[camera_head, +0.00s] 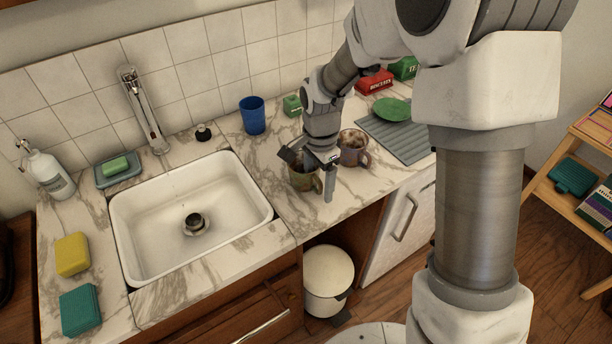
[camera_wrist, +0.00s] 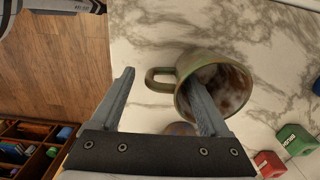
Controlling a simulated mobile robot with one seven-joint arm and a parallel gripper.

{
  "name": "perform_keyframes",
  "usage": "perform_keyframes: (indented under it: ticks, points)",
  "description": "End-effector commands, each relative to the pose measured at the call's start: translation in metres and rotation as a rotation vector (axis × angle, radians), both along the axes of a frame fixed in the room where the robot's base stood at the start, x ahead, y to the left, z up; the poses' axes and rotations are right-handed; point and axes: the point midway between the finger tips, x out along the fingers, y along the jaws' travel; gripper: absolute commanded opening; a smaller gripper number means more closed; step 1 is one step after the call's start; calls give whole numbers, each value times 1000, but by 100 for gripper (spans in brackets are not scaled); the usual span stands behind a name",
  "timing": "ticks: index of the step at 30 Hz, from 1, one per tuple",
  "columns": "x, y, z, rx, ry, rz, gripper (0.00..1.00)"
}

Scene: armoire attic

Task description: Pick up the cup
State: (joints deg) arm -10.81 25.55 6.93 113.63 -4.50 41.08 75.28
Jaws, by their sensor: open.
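A green-brown mug (camera_head: 305,180) stands on the marble counter to the right of the sink. In the wrist view the mug (camera_wrist: 232,62) shows its open mouth and its handle on the left. My gripper (camera_head: 312,174) is open over it. In the wrist view my gripper (camera_wrist: 161,80) has its right finger across the mug's mouth, seemingly inside the rim, and its left finger outside beyond the handle. The handle lies between the fingers, with no grip closed on it. A second brown-purple mug (camera_head: 354,150) stands just behind to the right. A blue cup (camera_head: 252,115) stands near the wall.
The white sink (camera_head: 130,237) with its faucet lies to the left. A grey drying mat (camera_head: 408,148) with a green dish (camera_head: 391,109), a red box (camera_head: 374,82) and green containers are at the back right. The counter's front edge is close to the mug.

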Motion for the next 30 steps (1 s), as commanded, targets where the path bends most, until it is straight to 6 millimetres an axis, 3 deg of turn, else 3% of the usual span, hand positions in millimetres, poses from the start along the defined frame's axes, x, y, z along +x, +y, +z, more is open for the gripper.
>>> perform_keyframes:
  ticks: [3, 10, 23, 24, 30]
  points:
    - [0, 0, -10, -1, 1, -1, 79]
    - [0, 0, -11, -1, -1, 0, 79]
    - [0, 0, -10, -1, -1, 0, 4]
    - [0, 0, -10, -1, -1, 0, 0]
    - [0, 0, -10, 0, -1, -1, 0]
